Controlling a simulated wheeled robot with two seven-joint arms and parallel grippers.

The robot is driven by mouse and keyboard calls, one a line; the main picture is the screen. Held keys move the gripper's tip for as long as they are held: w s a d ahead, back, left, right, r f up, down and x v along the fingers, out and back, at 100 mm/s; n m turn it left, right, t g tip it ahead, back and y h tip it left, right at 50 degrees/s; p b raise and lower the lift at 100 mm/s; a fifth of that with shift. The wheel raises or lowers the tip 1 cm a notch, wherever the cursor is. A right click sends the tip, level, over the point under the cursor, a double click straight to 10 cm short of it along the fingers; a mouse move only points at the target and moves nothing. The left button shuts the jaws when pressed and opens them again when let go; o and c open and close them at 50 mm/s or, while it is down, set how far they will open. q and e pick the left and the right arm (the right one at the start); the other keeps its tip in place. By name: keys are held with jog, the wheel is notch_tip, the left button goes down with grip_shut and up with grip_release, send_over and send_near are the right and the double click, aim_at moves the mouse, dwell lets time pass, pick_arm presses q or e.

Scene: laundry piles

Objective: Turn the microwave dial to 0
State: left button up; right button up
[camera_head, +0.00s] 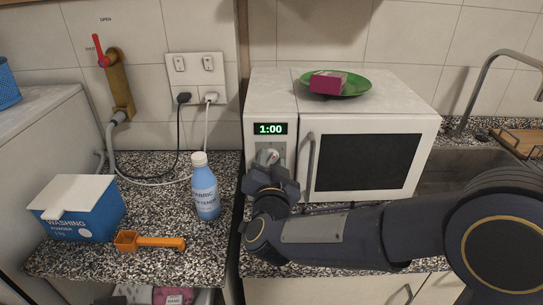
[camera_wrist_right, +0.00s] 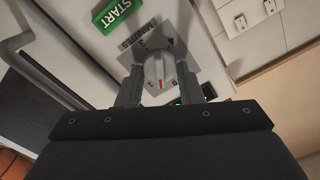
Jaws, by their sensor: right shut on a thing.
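The white microwave (camera_head: 425,135) stands on the speckled counter, its display (camera_head: 270,129) reading 1:00 in green. Its grey dial (camera_head: 272,155) is on the panel below the display, partly hidden by my right gripper (camera_head: 269,166). In the right wrist view the dial (camera_wrist_right: 158,68) sits between the two fingers of my right gripper (camera_wrist_right: 160,88), which is shut on it. The dial's red mark points toward the gripper palm. The word MINUTES and a green START button (camera_wrist_right: 112,14) show beyond the dial. My left gripper is not in view.
A green plate (camera_head: 357,88) with a pink box (camera_head: 326,83) lies on the microwave. The door handle (camera_head: 310,165) is just right of my gripper. A blue softener bottle (camera_head: 205,190), washing powder box (camera_head: 80,210) and orange scoop (camera_head: 150,241) stand left. A sink is right.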

jog(key=n+p, duration=0.2)
jog(key=n, duration=0.2)
jog(key=shift+a, duration=0.1)
jog(key=shift+n+p, duration=0.65)
jog(key=shift+n, duration=0.35)
jog(key=shift+f, duration=0.1)
jog(key=o, duration=1)
jog(key=shift+c, duration=0.2)
jog(key=shift+s, duration=0.1)
jog(key=s, duration=0.7)
jog(key=shift+s+b, duration=0.35)
jog(key=shift+b, duration=0.1)
